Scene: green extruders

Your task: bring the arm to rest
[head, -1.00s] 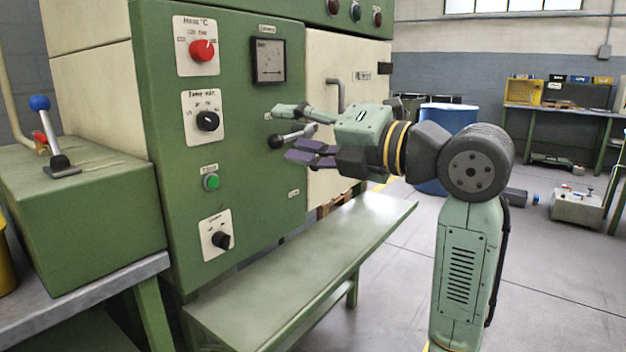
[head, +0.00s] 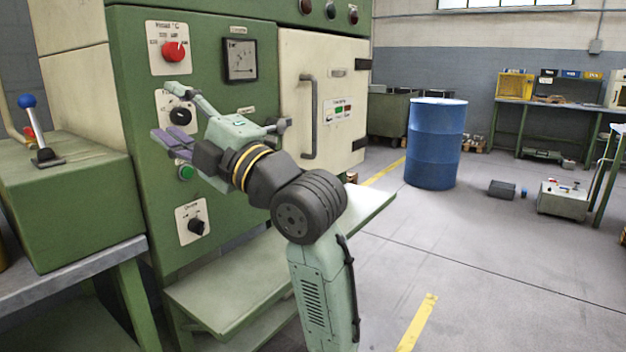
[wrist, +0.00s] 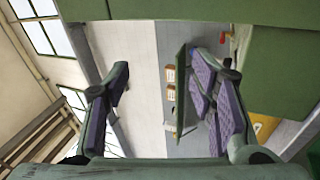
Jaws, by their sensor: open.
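My gripper (head: 172,114) is open and empty in the head view, in front of the green machine's panel (head: 137,138). It overlaps the black timer knob (head: 181,116) in the picture, and I cannot tell the gap to the panel. My arm is bent, with the gripper pointing left. In the wrist view my gripper (wrist: 160,105) shows its two purple-padded fingers wide apart with nothing between them.
The red knob (head: 174,51), a green button (head: 186,172) and a lower black knob (head: 196,226) are on the panel. A green shelf (head: 245,282) juts out below. A blue barrel (head: 436,145) stands behind right. The floor (head: 480,250) at right is open.

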